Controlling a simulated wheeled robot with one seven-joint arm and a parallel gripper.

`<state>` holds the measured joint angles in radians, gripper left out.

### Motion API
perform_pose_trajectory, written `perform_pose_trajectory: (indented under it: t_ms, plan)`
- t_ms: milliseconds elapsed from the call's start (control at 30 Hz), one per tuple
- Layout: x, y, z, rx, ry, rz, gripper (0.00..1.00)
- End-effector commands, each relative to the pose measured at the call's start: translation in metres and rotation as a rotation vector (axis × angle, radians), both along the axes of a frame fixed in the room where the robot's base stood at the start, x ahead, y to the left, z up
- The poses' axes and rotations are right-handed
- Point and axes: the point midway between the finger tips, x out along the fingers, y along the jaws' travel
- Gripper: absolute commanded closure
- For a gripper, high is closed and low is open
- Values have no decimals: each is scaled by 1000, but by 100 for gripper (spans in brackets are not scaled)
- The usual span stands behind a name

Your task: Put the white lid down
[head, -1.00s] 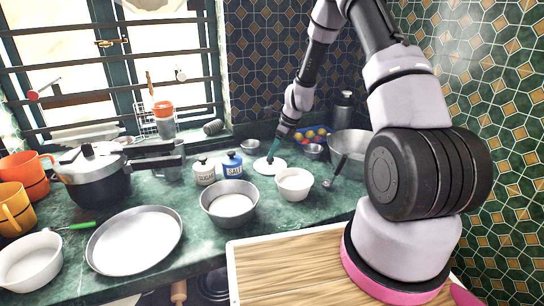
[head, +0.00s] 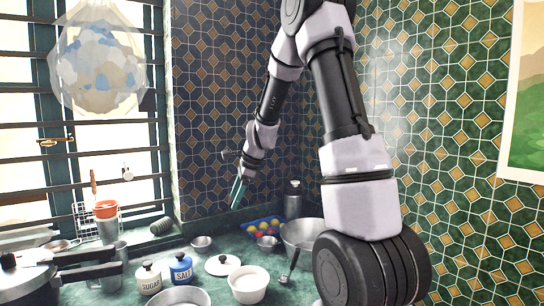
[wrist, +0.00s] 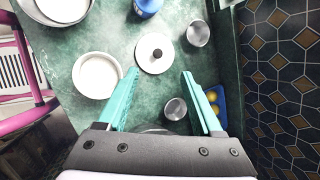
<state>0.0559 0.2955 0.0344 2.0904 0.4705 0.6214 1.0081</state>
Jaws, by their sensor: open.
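The white lid (head: 222,265) lies flat on the green counter, its dark knob facing up, between the blue salt jar and the white bowl. It also shows in the wrist view (wrist: 154,53), ahead of my fingertips and touched by neither. My gripper (head: 238,192) is raised above the counter, in front of the tiled wall. In the wrist view my gripper (wrist: 160,75) has its two teal fingers wide apart with nothing between them but counter and a small metal cup further down.
The blue salt jar (head: 181,269), the sugar jar (head: 148,279) and the white bowl (head: 248,284) stand close around the lid. A large metal bowl (head: 303,234), a blue tray of yellow fruit (head: 262,229) and a dark bottle (head: 293,200) are to the right.

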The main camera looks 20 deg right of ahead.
Motion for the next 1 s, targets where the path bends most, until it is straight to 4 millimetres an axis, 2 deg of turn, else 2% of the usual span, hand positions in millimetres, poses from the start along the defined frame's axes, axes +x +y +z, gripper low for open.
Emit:
perform_pose_trajectory:
  t_ms: [33,200,300,500,700,800,1000]
  plan:
    - [-13,1,26,-28,-48,68,33]
    - [-63,1,89,-144,-186,315,33]
    - [-96,0,120,-219,-263,454,33]
    - [-167,-5,165,-389,-404,722,33]
    - [-233,-12,186,-565,-514,957,33]
    - [-256,-15,189,-633,-547,1040,33]
    - [-277,-19,190,-698,-573,1119,33]
